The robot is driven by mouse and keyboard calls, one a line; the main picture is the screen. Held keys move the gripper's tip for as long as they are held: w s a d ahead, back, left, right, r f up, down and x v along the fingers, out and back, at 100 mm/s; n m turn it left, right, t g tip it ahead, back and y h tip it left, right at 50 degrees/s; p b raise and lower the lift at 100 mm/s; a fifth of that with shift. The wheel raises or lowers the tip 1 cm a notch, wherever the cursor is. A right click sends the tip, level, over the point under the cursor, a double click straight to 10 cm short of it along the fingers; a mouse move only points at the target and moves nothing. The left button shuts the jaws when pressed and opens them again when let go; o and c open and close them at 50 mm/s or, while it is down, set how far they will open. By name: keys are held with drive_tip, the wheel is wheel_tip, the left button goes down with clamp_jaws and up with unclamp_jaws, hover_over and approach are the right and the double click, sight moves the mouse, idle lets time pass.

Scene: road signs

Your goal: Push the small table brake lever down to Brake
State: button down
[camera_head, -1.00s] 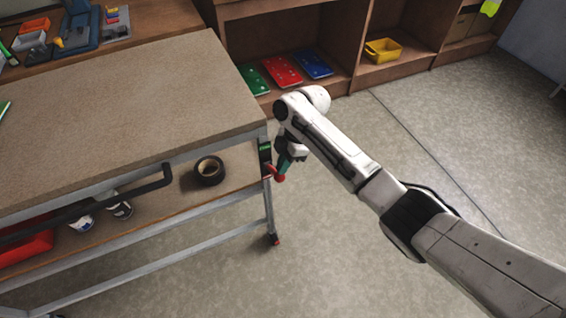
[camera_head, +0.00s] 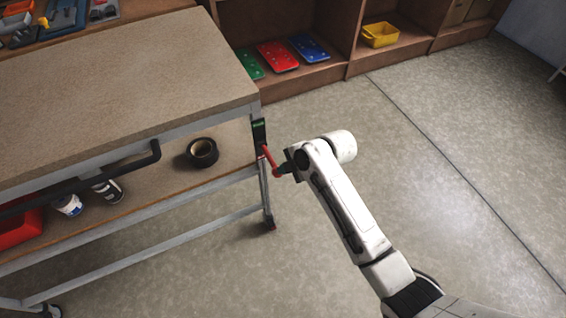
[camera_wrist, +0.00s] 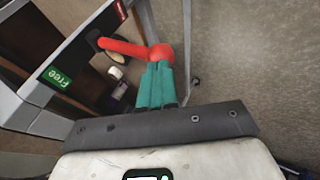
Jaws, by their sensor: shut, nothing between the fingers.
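The red brake lever (camera_head: 270,158) is mounted on a dark plate at the right end of the small table (camera_head: 120,95). In the wrist view the lever (camera_wrist: 125,46) runs from its pivot to a round red knob. The plate has a green label (camera_wrist: 60,76) reading "Free" and a red label (camera_wrist: 118,8) whose text I cannot read. My gripper (camera_wrist: 157,70) is shut and empty. Its teal fingertips are at the knob and appear to touch it. In the head view my gripper (camera_head: 284,168) is small and partly hidden by my wrist.
A roll of black tape (camera_head: 202,153), a white can (camera_head: 68,204) and a red bin (camera_head: 20,228) are on the table's lower shelf. A black handle bar (camera_head: 85,180) runs along the table's side. Shelving with a yellow bin (camera_head: 380,36) stands behind. The floor to the right is open.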

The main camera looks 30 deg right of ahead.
wheel_tip(320, 180, down, 10)
drive_tip(key=n+t+b, duration=0.1)
drive_tip(key=t+b, duration=0.6)
drive_tip(key=b, duration=1.2)
drive_tip(key=shift+r+n+y+b, duration=0.2)
drive_tip(key=shift+n+y+b, duration=0.1)
drive_tip(key=shift+y+b, duration=0.1)
drive_tip(key=shift+w+b, duration=0.1)
drive_tip(key=shift+b, duration=0.2)
